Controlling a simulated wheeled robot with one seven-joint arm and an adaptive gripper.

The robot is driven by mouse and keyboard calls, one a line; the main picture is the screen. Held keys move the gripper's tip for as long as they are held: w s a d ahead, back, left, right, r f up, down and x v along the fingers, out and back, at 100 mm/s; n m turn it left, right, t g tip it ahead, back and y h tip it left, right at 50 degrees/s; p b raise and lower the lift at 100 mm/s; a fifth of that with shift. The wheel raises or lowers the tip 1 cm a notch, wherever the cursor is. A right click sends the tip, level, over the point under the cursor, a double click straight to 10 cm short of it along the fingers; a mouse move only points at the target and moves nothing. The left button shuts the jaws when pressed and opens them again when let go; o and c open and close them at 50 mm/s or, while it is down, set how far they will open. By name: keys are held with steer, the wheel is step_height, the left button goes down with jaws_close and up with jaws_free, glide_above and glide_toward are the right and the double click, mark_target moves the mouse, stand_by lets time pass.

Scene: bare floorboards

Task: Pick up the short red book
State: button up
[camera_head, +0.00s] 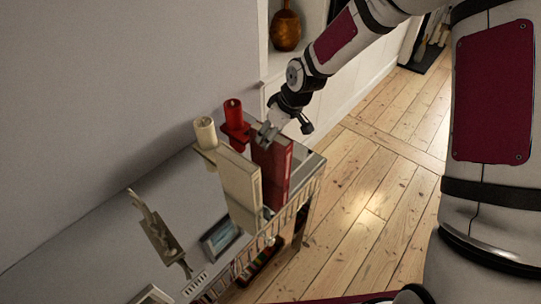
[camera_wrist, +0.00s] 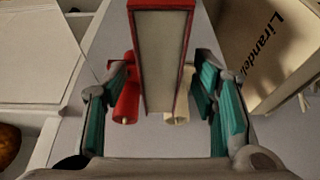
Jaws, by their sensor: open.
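The red book (camera_head: 275,168) stands upright on the grey shelf top, near its far end. In the wrist view the red book (camera_wrist: 161,60) is seen edge-on, with red covers around a pale page block, between my fingers. My gripper (camera_head: 268,132) is at the book's upper part, and its teal finger pads also show in the wrist view (camera_wrist: 165,95). The fingers are spread on both sides of the book with a gap on each side. The book's lower part is partly hidden by the cream book in the head view.
A cream book (camera_head: 240,185) stands close beside it, lettered in the wrist view (camera_wrist: 278,45). A red candle (camera_head: 234,113) and a cream candle (camera_head: 205,131) stand near the wall. A figurine (camera_head: 158,232) and a small frame (camera_head: 221,238) are nearer. Floorboards (camera_head: 360,220) at right are clear.

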mark_target(270, 156)
steer(key=shift+p+x, duration=0.35)
steer(key=shift+x, duration=2.25)
steer(key=shift+f, duration=0.25)
jaws_close()
